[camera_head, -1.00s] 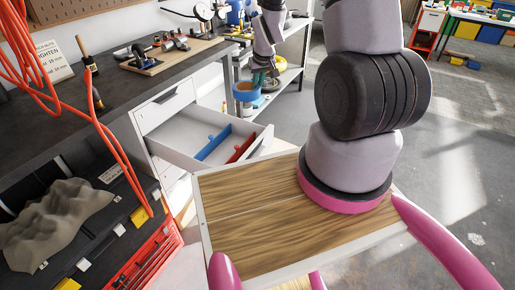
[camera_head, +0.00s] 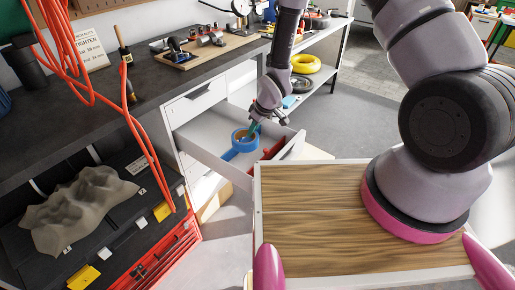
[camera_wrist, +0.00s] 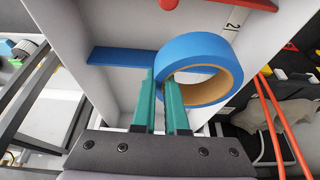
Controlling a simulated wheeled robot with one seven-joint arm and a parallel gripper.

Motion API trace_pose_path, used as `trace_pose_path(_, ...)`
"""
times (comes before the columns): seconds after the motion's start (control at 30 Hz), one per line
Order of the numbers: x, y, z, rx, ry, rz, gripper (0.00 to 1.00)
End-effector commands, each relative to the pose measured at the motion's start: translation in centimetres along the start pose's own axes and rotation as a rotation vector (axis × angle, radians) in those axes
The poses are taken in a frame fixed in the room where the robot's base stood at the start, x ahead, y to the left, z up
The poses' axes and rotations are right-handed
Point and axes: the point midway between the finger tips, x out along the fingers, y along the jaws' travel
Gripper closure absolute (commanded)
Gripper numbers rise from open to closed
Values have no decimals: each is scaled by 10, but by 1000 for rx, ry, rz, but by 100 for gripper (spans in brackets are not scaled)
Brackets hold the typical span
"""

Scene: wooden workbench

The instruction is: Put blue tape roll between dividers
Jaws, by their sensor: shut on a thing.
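The blue tape roll (camera_head: 239,146) has a tan cardboard core and is at the open white drawer (camera_head: 212,161). My gripper (camera_head: 254,127) is shut on the roll's wall; in the wrist view its green fingertips (camera_wrist: 164,90) pinch the rim of the roll (camera_wrist: 196,46), one finger inside the hole. The blue divider (camera_head: 230,156) lies under or just left of the roll; in the wrist view the roll overlaps the right end of this divider (camera_wrist: 118,56). The red divider (camera_head: 273,150) is to the right. I cannot tell how high the roll is above the drawer floor.
A dark workbench (camera_head: 110,105) stands at the left, with orange cables hanging over it. A wooden-topped cart surface (camera_head: 320,215) is in front, close to the drawer's right corner. A shelf with a yellow ring (camera_head: 306,63) stands behind. Grey floor is free at the right.

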Motion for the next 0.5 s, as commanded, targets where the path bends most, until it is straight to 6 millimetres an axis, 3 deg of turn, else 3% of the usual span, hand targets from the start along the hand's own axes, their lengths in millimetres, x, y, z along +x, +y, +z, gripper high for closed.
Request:
trace_pose_path(0.2,53,0,24,3,-3,0,100)
trace_pose_path(0.33,72,1,30,3,-1,1,100)
trace_pose_path(0.5,79,4,33,3,1,2,100)
